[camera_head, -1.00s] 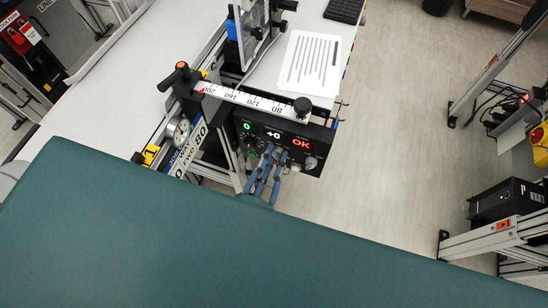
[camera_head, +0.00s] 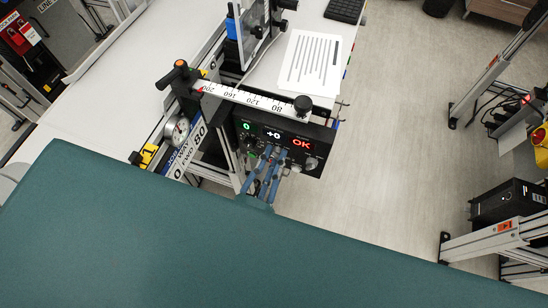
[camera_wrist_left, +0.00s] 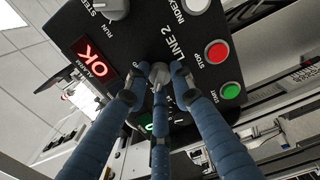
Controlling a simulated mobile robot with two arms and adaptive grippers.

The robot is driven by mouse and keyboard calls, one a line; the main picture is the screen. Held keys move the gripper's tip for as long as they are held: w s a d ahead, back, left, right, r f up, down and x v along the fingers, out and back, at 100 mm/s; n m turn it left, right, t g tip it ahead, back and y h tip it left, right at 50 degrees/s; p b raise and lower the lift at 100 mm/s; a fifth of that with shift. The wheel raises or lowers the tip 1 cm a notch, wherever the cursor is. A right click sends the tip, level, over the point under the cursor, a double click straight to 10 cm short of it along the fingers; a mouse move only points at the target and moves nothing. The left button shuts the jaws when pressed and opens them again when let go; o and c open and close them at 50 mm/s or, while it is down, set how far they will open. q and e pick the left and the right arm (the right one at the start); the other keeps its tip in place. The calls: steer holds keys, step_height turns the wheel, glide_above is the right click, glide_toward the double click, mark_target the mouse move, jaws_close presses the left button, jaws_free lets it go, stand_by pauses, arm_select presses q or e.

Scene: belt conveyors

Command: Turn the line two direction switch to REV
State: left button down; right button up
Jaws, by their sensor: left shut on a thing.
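The black line two control box (camera_head: 318,160) hangs under the ruler bar in the head view, with lit displays reading 0, +0 and OK. In the left wrist view its panel (camera_wrist_left: 150,40) is marked LINE 2. My left gripper (camera_head: 271,155), with blue fingers, reaches the front of the box. In the left wrist view the gripper (camera_wrist_left: 160,72) is shut on a small grey switch knob (camera_wrist_left: 160,76), with fingertips around it. The knob's own label and position marks are hidden by the fingers. My right gripper is not in view.
Close to the fingers are a red STOP button (camera_wrist_left: 217,52), a green START button (camera_wrist_left: 231,91) and a STEP/RUN knob (camera_wrist_left: 115,8). A dial gauge (camera_head: 177,130) and yellow part (camera_head: 149,155) sit left of the box.

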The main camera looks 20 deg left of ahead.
arm_select(q)
steer(key=shift+w+a+r, duration=0.1)
steer(key=shift+a, duration=0.15)
steer(key=c, duration=1.5)
jaws_free()
steer(key=s, duration=1.2)
steer(key=shift+a, duration=0.2)
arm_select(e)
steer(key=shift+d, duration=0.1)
